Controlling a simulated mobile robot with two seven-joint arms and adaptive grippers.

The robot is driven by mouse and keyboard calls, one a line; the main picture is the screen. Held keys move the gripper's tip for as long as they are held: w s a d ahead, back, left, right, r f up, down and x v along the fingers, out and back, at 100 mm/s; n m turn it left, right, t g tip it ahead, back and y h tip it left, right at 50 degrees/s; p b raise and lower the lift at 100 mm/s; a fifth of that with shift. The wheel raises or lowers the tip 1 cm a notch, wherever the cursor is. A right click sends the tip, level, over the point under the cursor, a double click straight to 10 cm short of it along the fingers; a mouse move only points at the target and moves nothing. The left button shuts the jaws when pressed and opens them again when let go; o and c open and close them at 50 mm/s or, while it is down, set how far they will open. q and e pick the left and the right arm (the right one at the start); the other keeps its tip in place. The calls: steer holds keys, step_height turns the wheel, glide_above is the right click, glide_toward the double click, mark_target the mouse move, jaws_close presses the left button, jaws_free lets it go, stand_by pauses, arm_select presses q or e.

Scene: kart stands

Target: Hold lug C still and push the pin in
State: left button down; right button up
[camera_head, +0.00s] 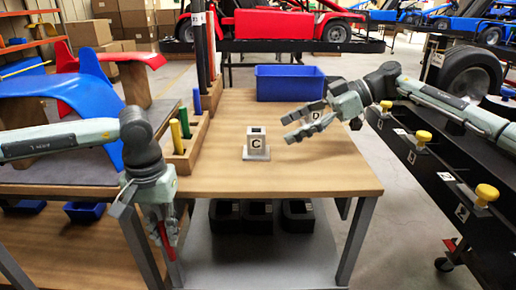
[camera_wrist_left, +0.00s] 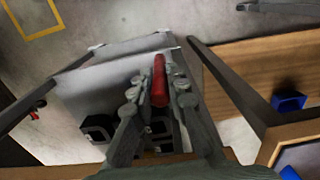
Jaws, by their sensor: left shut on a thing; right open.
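Lug C (camera_head: 257,141) is a small grey block with a square hole in its top, upright on a flat foot on the wooden table (camera_head: 290,180). My left gripper (camera_head: 165,262) is low in front of the table's left front corner, shut on a red pin (camera_head: 166,240) that points downward. The red pin also shows between the fingers in the left wrist view (camera_wrist_left: 159,78). My right gripper (camera_head: 287,128) is open to the right of lug C, apart from it. A block marked D (camera_head: 317,118) is partly hidden by its fingers; I cannot tell whether they touch.
A wooden rack (camera_head: 187,160) on the table's left edge holds green, yellow and blue pins. A blue bin (camera_head: 290,83) stands at the back. A dark rail with yellow knobs (camera_head: 424,137) runs along the right. The table front is clear.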

mark_target(260, 142)
arm_select(q)
step_height(260, 142, down, 4)
steer(key=b, duration=0.3)
steer(key=shift+r, duration=0.15)
arm_select(e)
steer(key=x, duration=0.4)
steer(key=shift+a+f, duration=0.1)
steer(key=shift+f, duration=0.3)
arm_select(q)
step_height(260, 142, up, 2)
steer(key=shift+r+p, duration=0.2)
steer(key=shift+p, duration=1)
arm_select(e)
steer(key=a, duration=0.2)
steer(key=shift+a+f, duration=0.25)
steer(key=shift+a, duration=0.05)
arm_select(q)
steer(key=shift+r, duration=0.15)
arm_select(e)
steer(key=shift+a+f, duration=0.45)
steer(key=shift+a, duration=0.1)
